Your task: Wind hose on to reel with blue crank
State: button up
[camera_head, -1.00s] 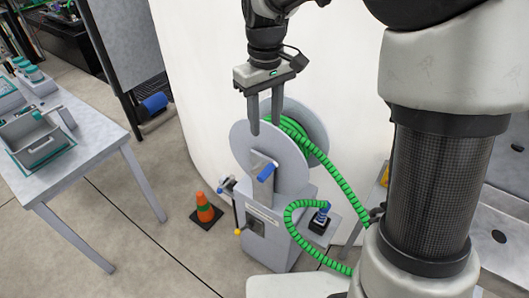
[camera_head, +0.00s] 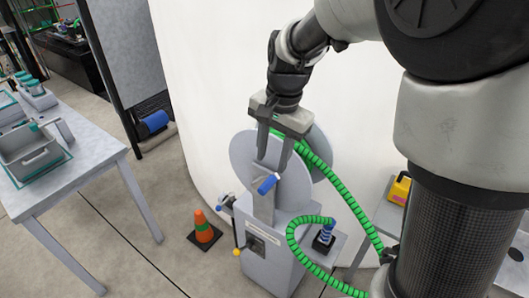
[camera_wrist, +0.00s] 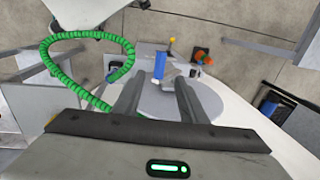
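The grey hose reel (camera_head: 256,167) stands on a pedestal in front of a white curved wall. Its blue crank handle (camera_head: 267,184) sticks out from the near side of the disc. The green ribbed hose (camera_head: 345,197) runs from the reel down to the right and loops round to the front. My gripper (camera_head: 273,160) is open, its two fingers pointing down just above the crank. In the wrist view, the blue crank (camera_wrist: 161,65) shows beyond the fingertips, in line with the gap between them. The gripper looks empty; whether a finger touches the crank I cannot tell.
A yellow-knobbed lever (camera_head: 237,251) sticks out of the pedestal. A table (camera_head: 75,182) with a grey bin is at left. A yellow item (camera_head: 399,189) sits at right.

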aim_at(268, 182)
jog(key=f, duration=0.6)
jog(key=a+f+b, duration=0.1)
jog(key=f, duration=0.2)
jog(key=shift+w, duration=0.35)
grip_shut()
